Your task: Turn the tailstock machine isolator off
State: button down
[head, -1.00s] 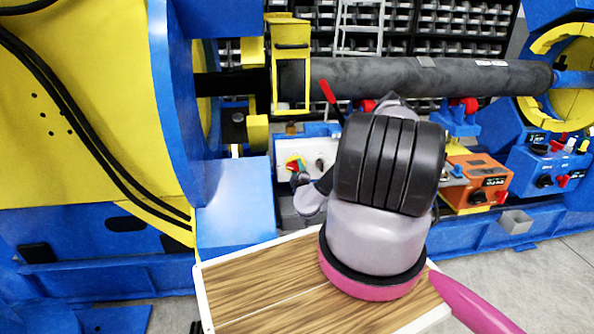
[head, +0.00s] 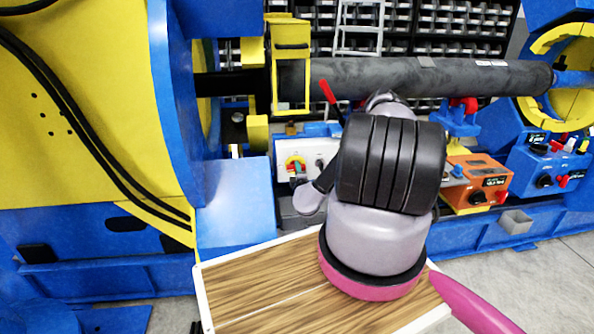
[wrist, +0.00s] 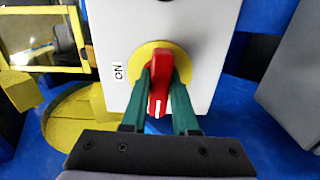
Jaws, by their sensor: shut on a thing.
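The isolator is a red rotary handle (wrist: 158,84) on a round yellow plate (wrist: 183,62), mounted on a white box (wrist: 205,30). "ON" is printed left of the plate in the wrist view. The handle lies roughly upright in that picture, its white mark at the lower end. My gripper (wrist: 160,92) has its green fingers on either side of the handle, shut on it. In the head view the white box (head: 310,148) stands below the long shaft, with the yellow plate (head: 296,160) partly hidden by my gripper (head: 298,171).
An orange control box (head: 478,182) and a blue control box (head: 545,170) stand to the right. The dark shaft (head: 430,80) runs above. A blue block (head: 235,205) is left of the white box. A wood-topped surface (head: 270,285) lies in front.

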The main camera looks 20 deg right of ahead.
jog(key=shift+n, duration=0.3)
jog(key=c, duration=0.7)
grip_release()
jog(key=v, duration=1.1)
jog(key=shift+w, duration=0.1)
